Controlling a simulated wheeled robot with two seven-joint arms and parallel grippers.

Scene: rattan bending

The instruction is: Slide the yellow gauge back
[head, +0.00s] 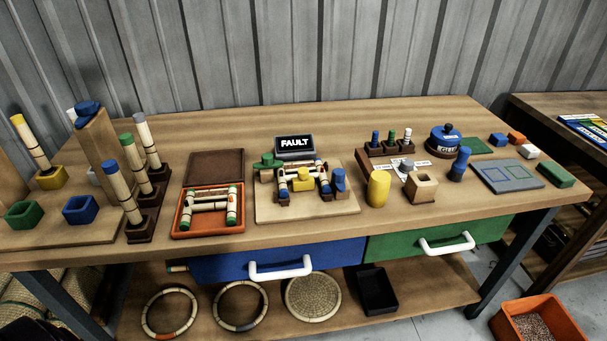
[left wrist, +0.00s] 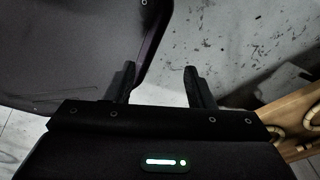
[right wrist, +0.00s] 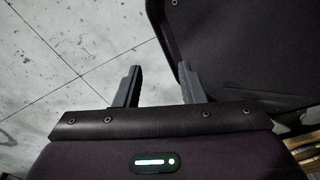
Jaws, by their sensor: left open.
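A yellow cylinder (head: 378,188) stands upright on the bench in the head view, right of the jig board and left of a wooden block with a hole (head: 422,188). I cannot tell which of the two is the gauge. My left gripper (left wrist: 160,70) is open and empty above the floor. My right gripper (right wrist: 160,72) is open and empty above the floor. Neither gripper shows in the head view.
A sign reading FAULT (head: 295,143) stands behind the jig. An orange tray (head: 207,232) with rattan pieces lies left. Pegs (head: 391,139) and a blue round container (head: 446,139) stand behind and right of the cylinder. Blue (head: 210,268) and green (head: 390,244) drawers are below.

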